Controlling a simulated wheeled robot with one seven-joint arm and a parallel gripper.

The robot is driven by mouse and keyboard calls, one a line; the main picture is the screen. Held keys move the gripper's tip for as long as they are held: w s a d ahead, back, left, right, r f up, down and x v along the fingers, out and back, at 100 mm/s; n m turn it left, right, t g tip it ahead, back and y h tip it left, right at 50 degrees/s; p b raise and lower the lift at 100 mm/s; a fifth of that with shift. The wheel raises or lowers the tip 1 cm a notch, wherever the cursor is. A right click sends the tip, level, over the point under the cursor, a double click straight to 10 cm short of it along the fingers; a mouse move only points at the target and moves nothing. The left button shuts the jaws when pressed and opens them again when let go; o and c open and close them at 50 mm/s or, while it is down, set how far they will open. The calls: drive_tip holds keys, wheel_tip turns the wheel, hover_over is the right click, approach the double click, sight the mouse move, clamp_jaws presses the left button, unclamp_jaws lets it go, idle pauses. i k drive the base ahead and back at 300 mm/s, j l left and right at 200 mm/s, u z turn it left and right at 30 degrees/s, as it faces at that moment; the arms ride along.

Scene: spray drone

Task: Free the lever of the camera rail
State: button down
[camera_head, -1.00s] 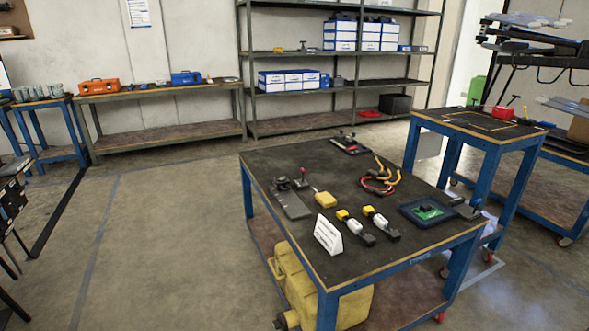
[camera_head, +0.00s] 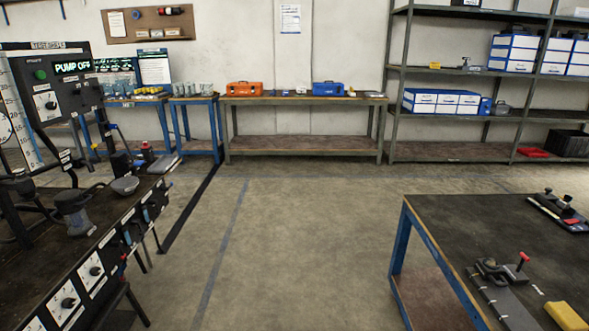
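I cannot tell for sure which thing is the camera rail. A grey flat plate with a clamp and a red-tipped lever (camera_head: 516,268) lies on the near-left part of the dark table (camera_head: 470,222) at the lower right. A second small fixture (camera_head: 562,211) with a dark knob and a red part lies further back on the same table, near the right edge. Whether either lever is locked is too small to tell. My gripper is not in view.
A bench with a "PUMP OFF" panel (camera_head: 76,68) and knobs stands at the left. A back bench (camera_head: 300,101) holds an orange toolbox (camera_head: 244,88) and a blue one (camera_head: 327,88). Shelves (camera_head: 450,114) with boxes stand at the back right. The floor (camera_head: 290,230) between is clear.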

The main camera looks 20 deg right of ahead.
sight(524, 258)
drive_tip(key=i, duration=2.8)
drive_tip(key=z, duration=2.15)
